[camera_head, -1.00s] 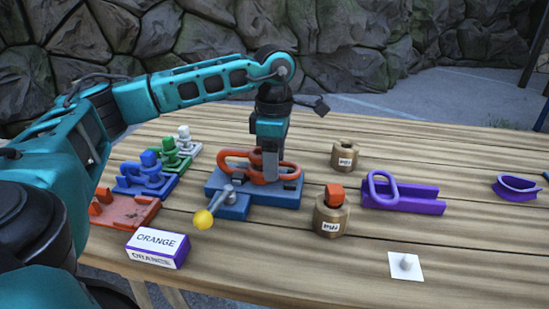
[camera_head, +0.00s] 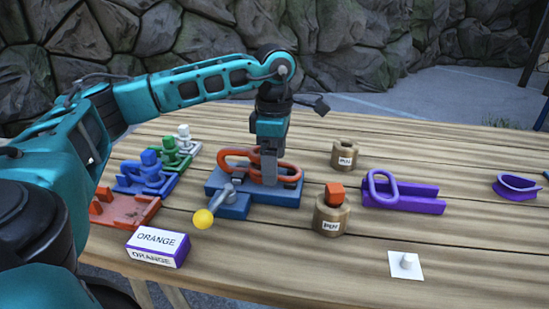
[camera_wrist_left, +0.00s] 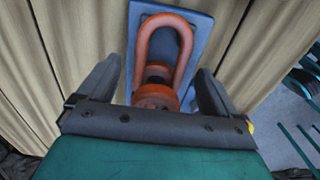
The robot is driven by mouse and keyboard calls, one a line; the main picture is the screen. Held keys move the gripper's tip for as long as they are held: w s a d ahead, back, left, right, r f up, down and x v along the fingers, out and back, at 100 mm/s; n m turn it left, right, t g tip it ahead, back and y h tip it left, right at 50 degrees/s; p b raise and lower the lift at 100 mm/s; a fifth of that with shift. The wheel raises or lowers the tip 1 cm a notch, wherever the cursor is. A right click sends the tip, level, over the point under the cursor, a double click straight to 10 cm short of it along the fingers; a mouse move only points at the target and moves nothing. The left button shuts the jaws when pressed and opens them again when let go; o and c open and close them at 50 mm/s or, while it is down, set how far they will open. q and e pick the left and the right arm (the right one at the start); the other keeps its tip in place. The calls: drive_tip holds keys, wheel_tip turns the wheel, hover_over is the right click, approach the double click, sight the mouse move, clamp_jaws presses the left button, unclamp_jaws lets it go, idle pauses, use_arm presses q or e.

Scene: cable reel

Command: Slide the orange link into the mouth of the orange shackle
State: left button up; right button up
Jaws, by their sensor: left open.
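Orange loop-shaped parts (camera_head: 234,154) lie on a blue fixture (camera_head: 233,207) left of the table's middle. I cannot clearly separate the link from the shackle in the head view. In the left wrist view a rounded orange U (camera_wrist_left: 146,36) lies on the blue plate, with round orange pieces (camera_wrist_left: 155,97) at its near end. My left gripper (camera_head: 268,182) points down over the fixture, its fingertips close to the orange parts. It is open, with one finger on each side of the orange parts in the wrist view (camera_wrist_left: 155,85). My right gripper is not in view.
A lever with a yellow ball (camera_head: 203,219) sticks out at the fixture's front. A box labelled ORANGE (camera_head: 156,249) stands before it. Blue, green and white holders stand left. Brass weights (camera_head: 331,221) and a purple channel (camera_head: 410,198) stand right. The front right is mostly clear.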

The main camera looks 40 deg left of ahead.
use_arm(q)
wheel_tip(320, 180, up, 13)
drive_tip(key=p, duration=0.2)
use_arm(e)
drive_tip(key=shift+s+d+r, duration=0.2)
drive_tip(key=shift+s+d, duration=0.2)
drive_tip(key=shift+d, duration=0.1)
use_arm(q)
drive_tip(key=shift+f, duration=0.1)
